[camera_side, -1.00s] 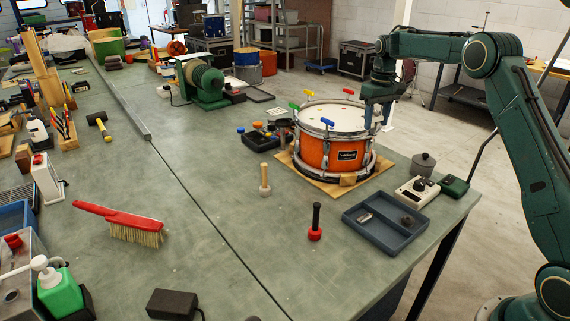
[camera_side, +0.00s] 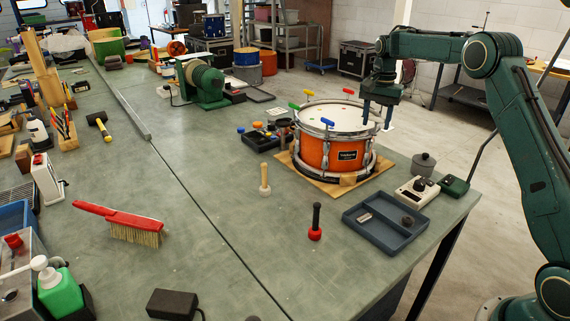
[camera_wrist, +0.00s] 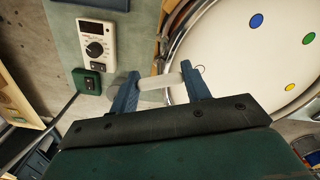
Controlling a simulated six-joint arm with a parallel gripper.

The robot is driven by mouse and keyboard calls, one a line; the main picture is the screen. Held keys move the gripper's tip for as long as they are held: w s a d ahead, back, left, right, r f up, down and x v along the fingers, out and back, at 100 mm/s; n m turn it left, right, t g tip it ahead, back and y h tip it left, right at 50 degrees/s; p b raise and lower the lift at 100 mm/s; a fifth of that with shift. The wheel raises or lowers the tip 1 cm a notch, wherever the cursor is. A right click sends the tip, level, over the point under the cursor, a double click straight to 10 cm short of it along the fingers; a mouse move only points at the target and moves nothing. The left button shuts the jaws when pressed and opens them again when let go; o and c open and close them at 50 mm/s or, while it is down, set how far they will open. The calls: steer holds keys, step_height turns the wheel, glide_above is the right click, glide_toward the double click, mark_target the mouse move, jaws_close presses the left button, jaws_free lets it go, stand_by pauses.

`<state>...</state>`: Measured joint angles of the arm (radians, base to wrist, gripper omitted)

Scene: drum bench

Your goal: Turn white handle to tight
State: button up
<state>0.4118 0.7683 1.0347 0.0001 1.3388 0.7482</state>
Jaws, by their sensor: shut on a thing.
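An orange snare drum (camera_side: 345,154) stands upright on a wooden board on the bench. Its chrome hoop (camera_side: 340,134) surrounds a white head. The white handle (camera_wrist: 160,82) lies across between my two fingers in the wrist view, at the hoop's edge. My gripper (camera_wrist: 162,84) is shut on it, one finger at each end. In the side view my gripper (camera_side: 377,114) points down at the drum's right rim, and the white handle is hard to make out there. Green (camera_side: 294,106), yellow (camera_side: 309,93), red (camera_side: 349,91) and blue (camera_side: 328,122) handles stand around the rim.
A white dial device (camera_side: 417,191) and a small green box (camera_side: 454,186) sit right of the drum, with a grey lidded pot (camera_side: 423,164) near them. A blue-grey tray (camera_side: 385,224) lies in front. The bench's right edge is close by.

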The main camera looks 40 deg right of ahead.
steer(key=m, duration=1.3)
steer(key=shift+m, duration=0.4)
steer(key=m, duration=0.8)
steer(key=shift+m, duration=0.3)
steer(key=o, duration=1)
steer(key=shift+r, duration=0.1)
